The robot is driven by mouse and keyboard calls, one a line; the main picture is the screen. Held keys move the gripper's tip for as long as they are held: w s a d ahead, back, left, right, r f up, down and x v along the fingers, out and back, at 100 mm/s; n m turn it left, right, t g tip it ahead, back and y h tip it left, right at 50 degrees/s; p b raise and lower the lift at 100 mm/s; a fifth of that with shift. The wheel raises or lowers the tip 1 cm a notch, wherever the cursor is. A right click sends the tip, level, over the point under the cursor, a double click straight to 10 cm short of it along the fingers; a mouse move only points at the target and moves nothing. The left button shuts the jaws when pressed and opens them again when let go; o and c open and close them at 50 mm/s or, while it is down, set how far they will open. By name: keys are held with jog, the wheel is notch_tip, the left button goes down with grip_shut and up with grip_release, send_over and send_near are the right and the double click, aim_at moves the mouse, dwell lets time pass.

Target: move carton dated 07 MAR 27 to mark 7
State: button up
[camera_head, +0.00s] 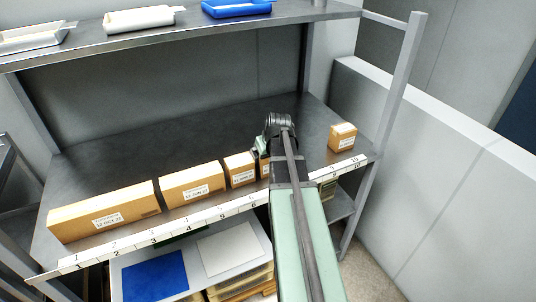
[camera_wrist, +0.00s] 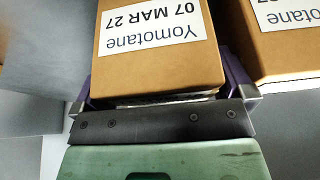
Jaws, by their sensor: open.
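The carton dated 07 MAR 27 (camera_wrist: 160,75) fills the middle of the wrist view, its label upside down. My gripper (camera_wrist: 162,92) is open, with a purple finger at each side of this carton. Whether the fingers touch it is unclear. In the head view, my gripper (camera_head: 262,148) is over the shelf's front part, and a mostly hidden carton (camera_head: 265,169) shows beside my arm near mark 6. Mark 7 on the white number strip (camera_head: 155,231) is hidden behind my arm.
A neighbouring carton (camera_wrist: 265,45) stands close on the right in the wrist view. In the head view, a long carton (camera_head: 105,212), a middle carton (camera_head: 190,186) and a shorter carton (camera_head: 240,168) line the left front. A small carton (camera_head: 342,138) stands far right.

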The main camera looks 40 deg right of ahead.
jog(key=p+v, duration=1)
jog(key=v, duration=0.2)
jog(key=s+a+n+g, duration=0.1)
jog(key=s+a+g, duration=0.1)
jog(key=a, duration=1.4)
jog(key=s+a+f+n+g+y, duration=0.1)
jog(key=s+a+n+g, duration=0.1)
jog(key=a, duration=1.4)
jog(key=shift+f, duration=0.2)
jog(key=shift+d, duration=0.1)
